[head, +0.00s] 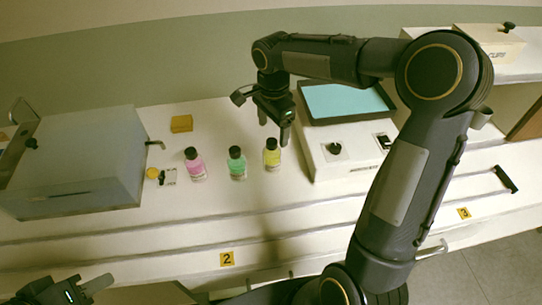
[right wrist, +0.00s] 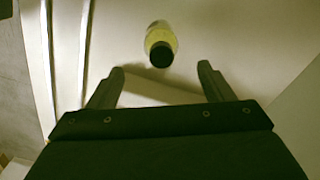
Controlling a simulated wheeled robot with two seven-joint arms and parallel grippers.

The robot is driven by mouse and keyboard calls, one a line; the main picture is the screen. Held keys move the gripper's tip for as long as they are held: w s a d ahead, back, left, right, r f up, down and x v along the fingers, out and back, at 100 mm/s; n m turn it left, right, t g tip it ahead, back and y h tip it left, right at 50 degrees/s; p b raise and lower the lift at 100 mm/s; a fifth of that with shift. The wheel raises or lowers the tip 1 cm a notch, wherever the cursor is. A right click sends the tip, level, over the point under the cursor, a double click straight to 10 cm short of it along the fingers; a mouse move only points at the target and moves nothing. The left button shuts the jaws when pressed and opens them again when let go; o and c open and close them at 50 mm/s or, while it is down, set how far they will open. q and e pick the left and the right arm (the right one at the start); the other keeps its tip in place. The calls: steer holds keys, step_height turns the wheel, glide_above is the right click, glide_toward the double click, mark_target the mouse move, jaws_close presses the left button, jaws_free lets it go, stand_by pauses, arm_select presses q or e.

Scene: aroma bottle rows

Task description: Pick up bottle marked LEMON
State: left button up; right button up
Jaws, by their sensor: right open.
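Three small bottles with black caps stand upright in a row on the white counter: a pink bottle (head: 195,165), a green bottle (head: 237,163) and a yellow bottle (head: 272,155). Their label text is too small to read. My right gripper (head: 273,126) is open and empty, above and just behind the yellow bottle. In the right wrist view, the yellow bottle (right wrist: 160,42) shows beyond the open fingertips of the right gripper (right wrist: 161,68), not between them. My left gripper (head: 92,288) is at the lower left, far from the bottles; its jaws are not clear.
A grey box-shaped machine (head: 82,160) stands at the left. A white device with a blue screen (head: 345,101) stands right of the yellow bottle. The counter in front of the bottles is clear.

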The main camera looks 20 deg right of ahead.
mark_target(272, 141)
steer(key=shift+w+f, duration=0.2)
steer(key=shift+f, duration=0.2)
step_height(272, 141, down, 7)
steer(key=shift+f+p, duration=0.1)
steer(key=shift+p, duration=0.25)
steer(key=c, duration=1.2)
